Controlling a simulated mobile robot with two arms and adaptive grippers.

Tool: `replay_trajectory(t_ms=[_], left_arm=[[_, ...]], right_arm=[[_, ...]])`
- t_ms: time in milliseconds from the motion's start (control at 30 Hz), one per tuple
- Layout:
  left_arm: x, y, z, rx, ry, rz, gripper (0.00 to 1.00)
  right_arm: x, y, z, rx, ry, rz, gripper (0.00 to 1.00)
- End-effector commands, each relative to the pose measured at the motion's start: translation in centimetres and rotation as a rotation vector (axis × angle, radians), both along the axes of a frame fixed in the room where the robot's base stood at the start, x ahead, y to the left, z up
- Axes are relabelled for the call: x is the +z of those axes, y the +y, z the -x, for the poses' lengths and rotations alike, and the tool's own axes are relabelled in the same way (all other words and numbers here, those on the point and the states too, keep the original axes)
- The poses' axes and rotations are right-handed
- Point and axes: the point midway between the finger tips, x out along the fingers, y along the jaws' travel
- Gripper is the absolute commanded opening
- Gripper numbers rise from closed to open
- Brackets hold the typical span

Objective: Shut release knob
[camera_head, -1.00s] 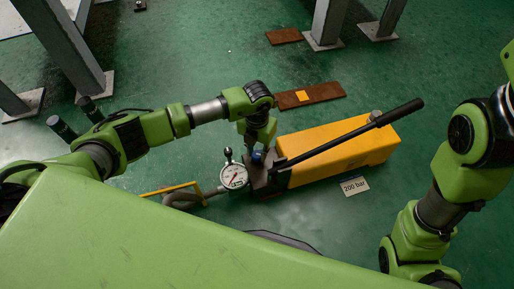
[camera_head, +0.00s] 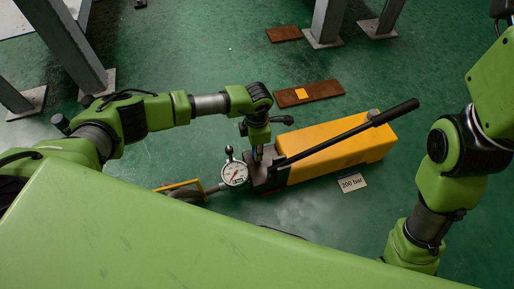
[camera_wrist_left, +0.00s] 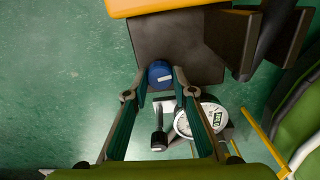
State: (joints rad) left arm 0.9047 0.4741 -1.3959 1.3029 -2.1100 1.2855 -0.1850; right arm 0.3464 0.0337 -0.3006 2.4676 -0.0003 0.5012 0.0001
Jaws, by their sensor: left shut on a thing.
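The release knob is a blue cap (camera_wrist_left: 160,74) at the end of the pump's dark block (camera_wrist_left: 175,45) in the left wrist view. My left gripper (camera_wrist_left: 161,80) has its two fingers on either side of the knob and is shut on it. In the head view, the left gripper (camera_head: 257,152) reaches down at the block's left end and hides the knob. The yellow hand pump (camera_head: 335,150) lies on the floor with its long black lever (camera_head: 350,132) slanting up right. My right arm shows at the right, but its gripper is out of view.
A round pressure gauge (camera_head: 234,174) stands close left of the knob, also in the left wrist view (camera_wrist_left: 200,120). A yellow frame (camera_head: 182,187) is beside it. A "200 bar" card (camera_head: 352,182) lies before the pump.

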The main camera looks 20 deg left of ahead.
Motion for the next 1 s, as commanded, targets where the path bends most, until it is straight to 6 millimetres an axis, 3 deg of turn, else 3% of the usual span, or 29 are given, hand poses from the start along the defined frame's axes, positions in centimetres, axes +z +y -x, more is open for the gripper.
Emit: replay_trajectory(t_ms=[333,867,900,933,1000], left_arm=[[0.06,0.07,-0.11,-0.136,-0.002,-0.001,0.03],[0.03,0.05,-0.09,-0.160,-0.002,-0.001,0.03],[0.03,0.05,-0.09,-0.160,-0.002,-0.001,0.29],[0.03,0.05,-0.09,-0.160,-0.002,-0.001,0.37],[0.03,0.04,-0.07,-0.160,-0.002,-0.001,0.41]], right_arm=[[-0.27,0.01,-0.42,0.000,0.013,0.000,0.40],[-0.20,0.00,-0.39,0.000,0.011,0.000,0.40],[-0.20,-0.01,-0.37,0.000,0.011,0.000,0.40],[-0.18,-0.01,-0.36,0.000,0.011,0.000,0.40],[-0.17,-0.02,-0.32,-0.001,0.010,0.000,0.40]])
